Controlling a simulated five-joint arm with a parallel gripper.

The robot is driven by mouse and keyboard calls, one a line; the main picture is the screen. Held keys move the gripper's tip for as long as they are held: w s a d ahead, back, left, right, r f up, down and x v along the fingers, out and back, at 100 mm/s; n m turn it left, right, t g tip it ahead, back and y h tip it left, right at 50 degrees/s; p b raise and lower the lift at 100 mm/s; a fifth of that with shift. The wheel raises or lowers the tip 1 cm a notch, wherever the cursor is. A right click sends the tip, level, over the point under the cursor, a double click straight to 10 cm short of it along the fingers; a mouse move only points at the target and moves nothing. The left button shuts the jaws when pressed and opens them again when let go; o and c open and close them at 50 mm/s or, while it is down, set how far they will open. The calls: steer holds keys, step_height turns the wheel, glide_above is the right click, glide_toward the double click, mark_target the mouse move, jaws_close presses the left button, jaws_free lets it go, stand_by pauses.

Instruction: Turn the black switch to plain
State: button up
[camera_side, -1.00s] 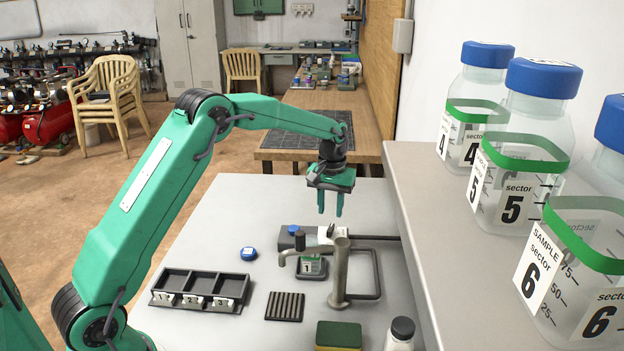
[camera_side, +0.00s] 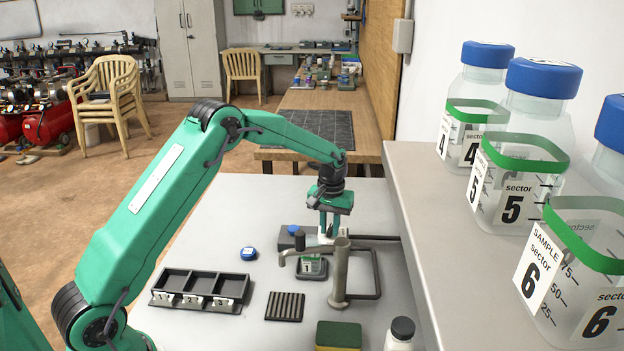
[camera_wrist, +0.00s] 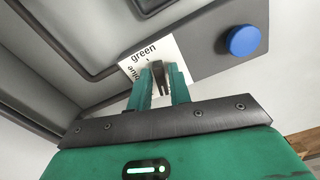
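The black switch (camera_wrist: 159,77) stands on a white label card (camera_wrist: 133,66) on the dark manifold box.
A blue button (camera_wrist: 244,40) is beside the card. A black rack (camera_side: 200,289), a blue cap (camera_side: 249,253), a slatted mat (camera_side: 285,306) and a sponge (camera_side: 338,335) lie nearer.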

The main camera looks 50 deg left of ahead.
jaws_close()
steer(key=shift+m, duration=0.3)
steer(key=m, duration=0.4)
steer(key=shift+a, duration=0.15)
steer(key=m, duration=0.5)
steer(key=shift+a, duration=0.15)
steer(key=shift+r, duration=0.1)
steer(key=shift+o, duration=2)
jaws_free()
